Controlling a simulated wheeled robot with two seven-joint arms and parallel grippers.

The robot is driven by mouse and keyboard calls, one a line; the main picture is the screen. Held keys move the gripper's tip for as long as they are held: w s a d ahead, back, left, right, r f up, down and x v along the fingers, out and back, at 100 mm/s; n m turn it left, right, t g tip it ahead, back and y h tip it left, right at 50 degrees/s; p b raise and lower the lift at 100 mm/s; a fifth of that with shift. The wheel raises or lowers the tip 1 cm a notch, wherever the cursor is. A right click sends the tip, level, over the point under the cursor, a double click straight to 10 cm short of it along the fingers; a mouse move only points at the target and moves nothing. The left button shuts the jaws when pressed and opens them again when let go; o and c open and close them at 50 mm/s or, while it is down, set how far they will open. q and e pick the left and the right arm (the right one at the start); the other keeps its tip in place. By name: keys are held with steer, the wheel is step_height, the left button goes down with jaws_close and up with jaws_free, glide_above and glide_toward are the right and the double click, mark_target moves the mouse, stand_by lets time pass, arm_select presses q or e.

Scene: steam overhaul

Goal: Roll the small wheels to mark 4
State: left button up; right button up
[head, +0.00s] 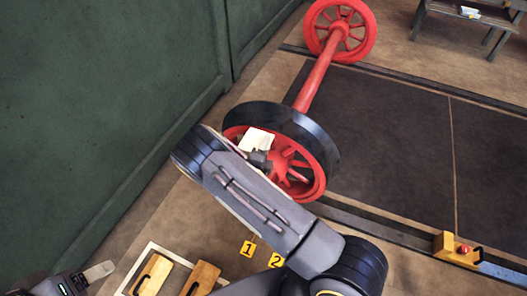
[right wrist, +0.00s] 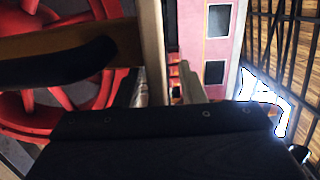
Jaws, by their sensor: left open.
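The red wheelset stands on the rails in the head view. Its near spoked wheel (head: 318,140) has a dark tyre, and a red axle (head: 318,80) runs to the far wheel (head: 365,32). My right arm crosses in front of the near wheel and hides part of it. Red spokes (right wrist: 110,95) fill the left of the right wrist view. The right gripper (right wrist: 165,90) shows pale fingers there, but its grip is unclear. My left gripper (head: 92,277) is open and empty at the lower left. Yellow marks 1 (head: 247,248) and 2 (head: 276,260) show; mark 4 is not visible.
Wooden blocks with dark handles (head: 152,274) lie at the bottom left. A green wall (head: 100,100) rises on the left. A bench (head: 470,14) stands at the far right.

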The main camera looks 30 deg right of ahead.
jaws_close()
stand_by(1.4)
steer(key=c, duration=0.7)
jaws_free()
jaws_close()
steer(key=shift+f, duration=0.1)
steer(key=shift+s+d, duration=0.15)
steer(key=shift+s, duration=0.1)
